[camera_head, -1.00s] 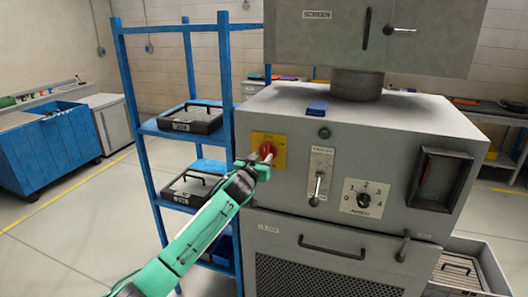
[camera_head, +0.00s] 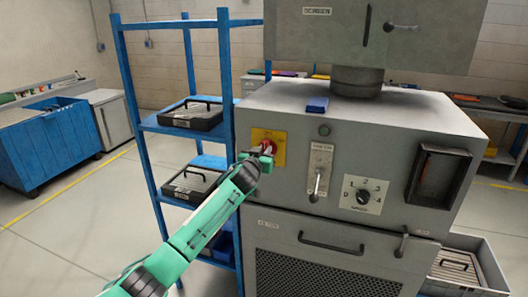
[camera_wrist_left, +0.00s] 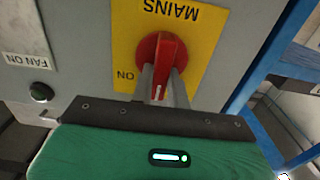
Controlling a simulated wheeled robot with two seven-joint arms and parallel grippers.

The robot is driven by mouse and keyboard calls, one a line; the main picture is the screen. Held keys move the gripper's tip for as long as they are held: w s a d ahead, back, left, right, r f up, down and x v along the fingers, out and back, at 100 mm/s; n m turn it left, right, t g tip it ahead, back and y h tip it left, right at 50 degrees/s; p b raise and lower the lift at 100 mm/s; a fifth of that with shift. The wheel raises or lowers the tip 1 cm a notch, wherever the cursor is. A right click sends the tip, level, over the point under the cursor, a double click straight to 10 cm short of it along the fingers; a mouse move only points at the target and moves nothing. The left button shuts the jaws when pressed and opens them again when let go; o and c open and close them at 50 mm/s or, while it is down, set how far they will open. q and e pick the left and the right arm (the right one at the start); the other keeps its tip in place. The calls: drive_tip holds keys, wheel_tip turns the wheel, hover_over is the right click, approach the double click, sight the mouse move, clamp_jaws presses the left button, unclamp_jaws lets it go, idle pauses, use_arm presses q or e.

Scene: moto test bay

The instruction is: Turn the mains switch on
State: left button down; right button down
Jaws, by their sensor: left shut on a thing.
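The mains switch (camera_head: 266,146) is a red rotary knob on a yellow plate (camera_head: 279,155) at the upper left of the grey machine's front. In the left wrist view, which is upside down, the red knob (camera_wrist_left: 163,55) has a raised grip bar with a white mark at its lower end. The word ON stands to the left of the knob there. My left gripper (camera_wrist_left: 163,85) is shut on the grip bar, one finger on each side. In the head view my left gripper (camera_head: 262,160) hides part of the knob. My right gripper is not in view.
The machine front also carries a lever (camera_head: 316,185), a numbered dial (camera_head: 363,196) and a dark framed window (camera_head: 439,177). A blue rack (camera_head: 226,75) with black cases stands close on the left. A blue block (camera_head: 317,104) lies on top of the machine.

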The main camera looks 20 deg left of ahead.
use_arm(q)
drive_tip(key=shift+m, duration=0.4)
drive_tip(key=shift+d+f+m+p, duration=0.2)
drive_tip(key=shift+m+p, duration=0.15)
drive_tip(key=shift+m, duration=2.5)
drive_tip(key=shift+d+f+m+p, duration=0.2)
drive_tip(key=shift+m+p, duration=0.2)
drive_tip(key=shift+m, duration=2.5)
drive_tip(key=shift+d+f+m+p, duration=0.2)
drive_tip(key=shift+m+p, duration=0.15)
drive_tip(key=shift+m, duration=2.5)
drive_tip(key=c, duration=1.4)
unclamp_jaws()
drive_tip(key=shift+o, duration=0.2)
drive_tip(key=shift+s, duration=0.1)
